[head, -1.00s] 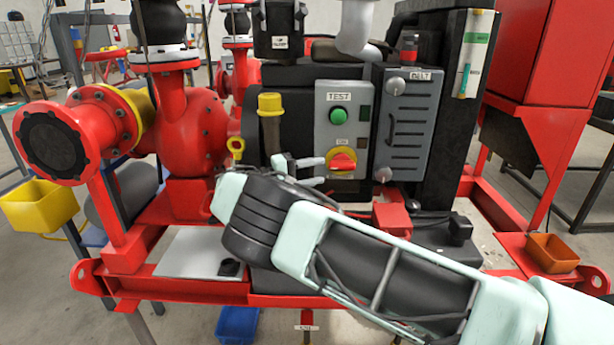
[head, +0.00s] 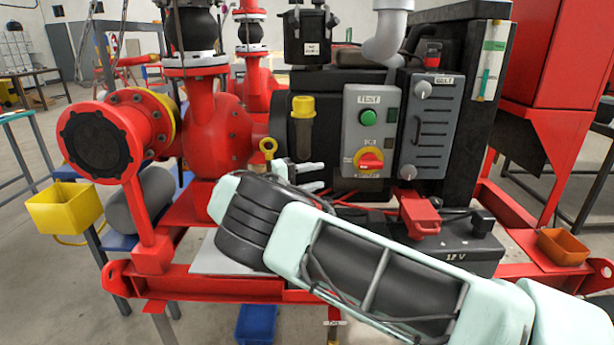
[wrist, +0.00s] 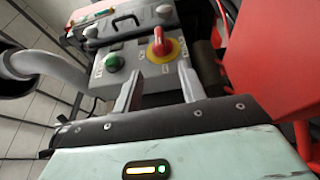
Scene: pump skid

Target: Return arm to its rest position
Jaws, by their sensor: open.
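My gripper (head: 312,177) is in front of the pump skid, just left of and below the grey control box (head: 384,105). In the wrist view its two grey fingers (wrist: 128,95) are apart with nothing between them. The box carries a green TEST button (head: 368,117) and a red rotary switch on a yellow plate (head: 369,160). The wrist view also shows the green button (wrist: 114,61) and the red switch (wrist: 160,45) beyond the fingertips. My arm crosses the lower middle of the head view, hiding part of the skid's base.
A red pump (head: 215,130) with a black-capped flange stands left of my gripper. A 12 V battery (head: 455,250) lies low right. Yellow (head: 65,207) and orange (head: 563,247) bins flank the skid.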

